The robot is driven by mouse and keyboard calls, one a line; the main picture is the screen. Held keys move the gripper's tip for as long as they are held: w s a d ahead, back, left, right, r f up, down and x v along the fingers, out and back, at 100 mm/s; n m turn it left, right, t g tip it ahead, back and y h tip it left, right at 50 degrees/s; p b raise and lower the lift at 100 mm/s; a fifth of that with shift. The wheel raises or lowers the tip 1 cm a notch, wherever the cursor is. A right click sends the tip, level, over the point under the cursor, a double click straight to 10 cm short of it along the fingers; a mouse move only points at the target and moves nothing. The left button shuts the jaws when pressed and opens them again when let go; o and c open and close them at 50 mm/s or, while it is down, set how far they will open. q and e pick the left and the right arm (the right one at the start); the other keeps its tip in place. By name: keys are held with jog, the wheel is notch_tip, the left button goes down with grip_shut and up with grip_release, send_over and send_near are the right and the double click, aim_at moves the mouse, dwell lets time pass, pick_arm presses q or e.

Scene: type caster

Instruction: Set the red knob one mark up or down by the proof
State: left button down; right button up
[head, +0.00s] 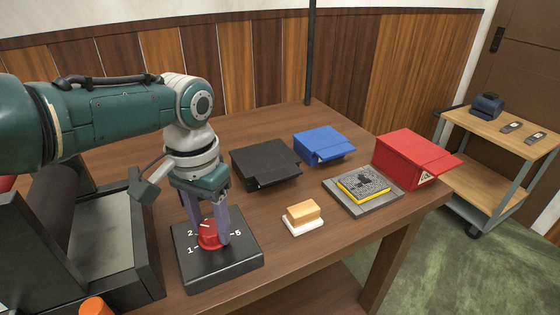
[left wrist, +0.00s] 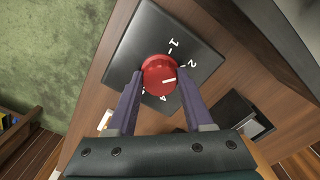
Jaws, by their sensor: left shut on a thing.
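The red knob (head: 208,237) sits on a black dial box (head: 235,262) with white numbers. My left gripper (head: 212,240) points down with its purple fingers closed on opposite sides of the knob. In the left wrist view, the knob (left wrist: 158,72) shows a white pointer line aimed right, below the 2; one finger hides the dial there, so I cannot tell its exact mark. The 1, 2 and 4 are readable. No printed proof sheet is clearly recognisable. A yellow-framed grey speckled plate (head: 363,184) with a dark pattern lies on a grey base. My right gripper is out of view.
A wooden block on a white base (head: 303,216) stands right of the dial box. Black (head: 265,163), blue (head: 323,146) and red (head: 415,158) boxes stand behind. A dark machine (head: 110,240) is close on the left. A cart (head: 500,140) stands beyond the table.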

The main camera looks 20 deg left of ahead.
aim_at(211, 227)
pick_arm(q)
jog(key=shift+c, duration=1.5)
grip_release()
notch_tip(211, 227, up, 9)
jog(key=p, duration=0.4)
jog(key=shift+r, duration=0.45)
